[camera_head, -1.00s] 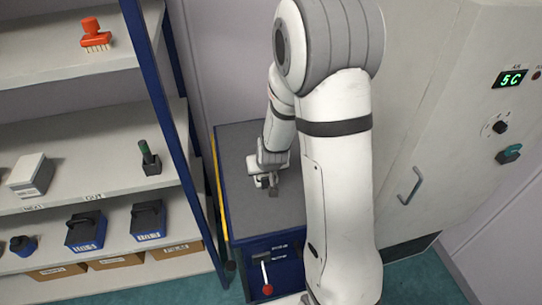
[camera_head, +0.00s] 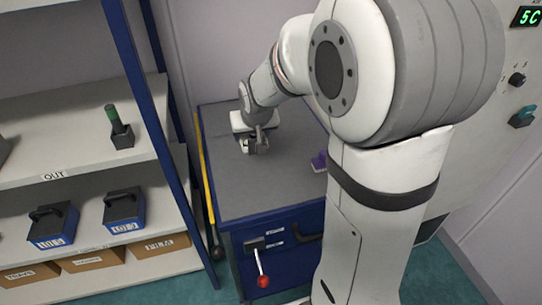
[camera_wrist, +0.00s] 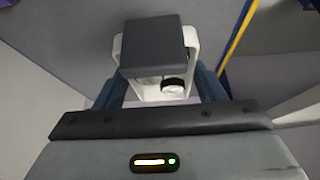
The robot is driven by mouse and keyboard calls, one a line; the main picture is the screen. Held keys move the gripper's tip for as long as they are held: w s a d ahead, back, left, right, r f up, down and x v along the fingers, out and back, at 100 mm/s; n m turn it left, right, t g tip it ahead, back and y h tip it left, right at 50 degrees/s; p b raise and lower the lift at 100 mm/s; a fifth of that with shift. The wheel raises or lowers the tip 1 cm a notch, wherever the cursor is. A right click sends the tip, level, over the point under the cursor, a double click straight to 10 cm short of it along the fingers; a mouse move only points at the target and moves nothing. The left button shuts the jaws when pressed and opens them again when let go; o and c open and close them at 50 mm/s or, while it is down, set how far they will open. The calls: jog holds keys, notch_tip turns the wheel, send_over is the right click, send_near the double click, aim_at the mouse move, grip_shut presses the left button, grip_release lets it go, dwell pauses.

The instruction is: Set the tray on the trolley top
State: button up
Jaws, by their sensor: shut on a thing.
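My gripper (camera_head: 257,145) is at the left-middle of the trolley top (camera_head: 230,190), a flat grey surface on a blue trolley. In the wrist view my gripper (camera_wrist: 162,92) is shut on a white piece with a grey square block and a black round knob, which I take to be the tray (camera_wrist: 118,52). In the head view the held thing is small and partly hidden by the wrist. I cannot tell whether it touches the top or hangs just above it.
A shelf rack (camera_head: 60,150) with bins stands left, and a cabinet with a green display (camera_head: 527,16) right. The front of the top is clear.

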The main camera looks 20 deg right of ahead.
aim_at(256, 167)
jog(key=s+b, duration=0.1)
jog(key=b, duration=0.3)
jog(key=shift+f, duration=0.2)
jog(key=s+b, duration=0.1)
jog(key=b, duration=0.1)
jog(key=s+r+b, duration=0.1)
jog(key=b, duration=0.1)
jog(key=shift+s+d+r, duration=0.1)
jog(key=shift+r, duration=0.2)
notch_tip(256, 167, down, 10)
jog(key=b, duration=0.2)
jog(key=shift+r+b, duration=0.2)
jog(key=shift+b, duration=0.15)
jog(key=shift+f, duration=0.1)
jog(key=o, duration=1.1)
